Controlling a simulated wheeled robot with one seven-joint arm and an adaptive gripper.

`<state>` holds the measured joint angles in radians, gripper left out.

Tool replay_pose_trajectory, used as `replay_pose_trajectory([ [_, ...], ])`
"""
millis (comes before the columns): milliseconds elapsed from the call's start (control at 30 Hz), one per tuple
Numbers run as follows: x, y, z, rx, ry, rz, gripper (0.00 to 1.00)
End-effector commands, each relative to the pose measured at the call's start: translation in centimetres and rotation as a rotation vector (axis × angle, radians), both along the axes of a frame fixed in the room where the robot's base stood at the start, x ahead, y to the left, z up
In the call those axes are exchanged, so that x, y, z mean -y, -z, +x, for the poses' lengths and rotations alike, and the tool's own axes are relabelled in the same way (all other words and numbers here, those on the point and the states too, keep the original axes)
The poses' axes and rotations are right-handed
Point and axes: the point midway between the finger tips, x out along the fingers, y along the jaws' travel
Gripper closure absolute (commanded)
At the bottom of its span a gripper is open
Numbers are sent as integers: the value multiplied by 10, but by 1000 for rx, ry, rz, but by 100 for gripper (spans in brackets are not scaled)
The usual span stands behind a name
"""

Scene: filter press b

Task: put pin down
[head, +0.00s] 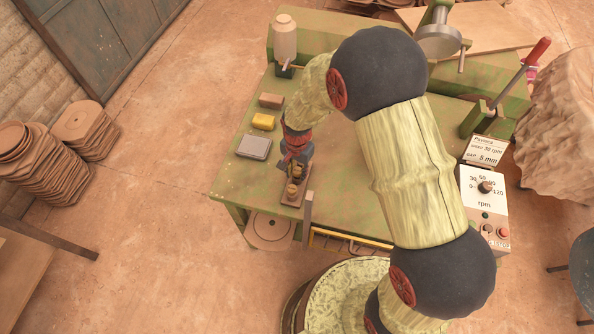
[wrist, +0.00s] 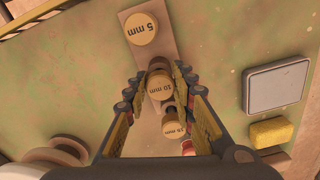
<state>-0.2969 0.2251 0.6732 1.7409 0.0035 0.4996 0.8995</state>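A narrow brown pin board (head: 285,203) lies on the green table. In the wrist view the board (wrist: 136,68) carries a row of round-capped pins: a 5 mm pin (wrist: 141,28), a 10 mm pin (wrist: 160,86) and a third pin (wrist: 176,129) that seems to read 15 mm. My gripper (head: 295,163) is low over the far end of the board. In the wrist view my gripper (wrist: 160,77) is open, with a finger on each side of the 10 mm pin and visible gaps beside it. The pins' lower parts are mostly hidden.
A grey block (head: 254,147), a yellow block (head: 263,121) and a brown block (head: 271,100) lie left of the board. A bottle (head: 285,38) stands at the back. A control box (head: 484,205) and a red-handled lever (head: 523,70) are at right. Front-left table surface is clear.

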Motion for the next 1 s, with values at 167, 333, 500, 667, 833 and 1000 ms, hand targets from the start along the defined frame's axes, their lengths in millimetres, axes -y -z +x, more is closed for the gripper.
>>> replay_pose_trajectory([
  [167, 0, 0, 0, 0, 0, 0, 63],
  [333, 0, 0, 0, 0, 0, 0, 58],
  [500, 0, -1, 0, 0, 0, 0, 58],
  [667, 0, -10, 0, 1, 0, 0, 58],
  [833, 0, -40, 1, 3, 0, 1, 58],
  [1000, 0, -76, 1, 3, 0, 1, 58],
])
